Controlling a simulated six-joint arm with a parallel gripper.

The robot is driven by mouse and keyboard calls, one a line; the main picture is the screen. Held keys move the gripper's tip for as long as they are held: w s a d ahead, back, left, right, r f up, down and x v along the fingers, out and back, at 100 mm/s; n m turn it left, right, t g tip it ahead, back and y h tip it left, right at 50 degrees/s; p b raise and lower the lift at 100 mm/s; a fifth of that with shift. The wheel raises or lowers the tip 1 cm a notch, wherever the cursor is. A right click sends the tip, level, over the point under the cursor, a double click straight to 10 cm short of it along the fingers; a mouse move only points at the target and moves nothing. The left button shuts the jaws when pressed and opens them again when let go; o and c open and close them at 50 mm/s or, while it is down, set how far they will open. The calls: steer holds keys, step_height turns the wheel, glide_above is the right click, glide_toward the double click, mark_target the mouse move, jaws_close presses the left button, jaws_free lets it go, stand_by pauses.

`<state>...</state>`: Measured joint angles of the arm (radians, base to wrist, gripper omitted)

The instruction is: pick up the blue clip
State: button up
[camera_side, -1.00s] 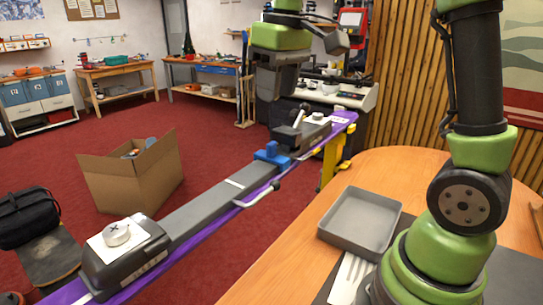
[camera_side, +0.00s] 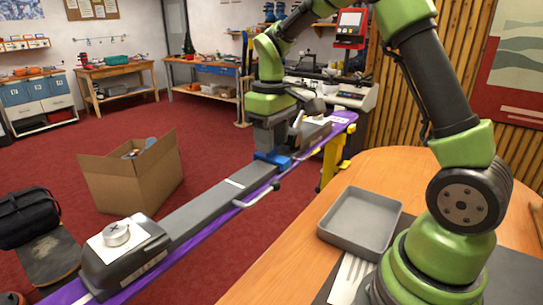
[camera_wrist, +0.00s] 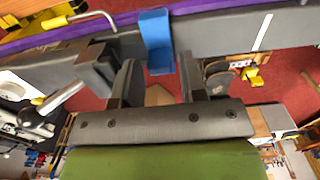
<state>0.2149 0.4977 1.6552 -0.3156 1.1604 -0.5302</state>
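The blue clip (camera_side: 273,159) sits on the long grey bar of the bench, near the far clamp unit. It also shows in the wrist view (camera_wrist: 155,38), at the top centre. My gripper (camera_side: 269,145) is directly above the clip, pointing down, and hides its upper part in the side view. In the wrist view my gripper (camera_wrist: 158,72) has its two fingers apart, one on each side of the clip, with visible gaps. I cannot tell how far down the fingers reach beside it.
The far clamp unit (camera_side: 316,132) with its lever stands close behind my gripper. The near clamp unit (camera_side: 125,255) is at the lower left. A grey tray (camera_side: 361,219) lies on the wooden table (camera_side: 290,270). A cardboard box (camera_side: 135,182) stands on the floor beyond the bar.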

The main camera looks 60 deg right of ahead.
steer(key=shift+f, duration=0.8)
steer(key=c, duration=0.7)
step_height(320, 180, up, 16)
stand_by(0.5)
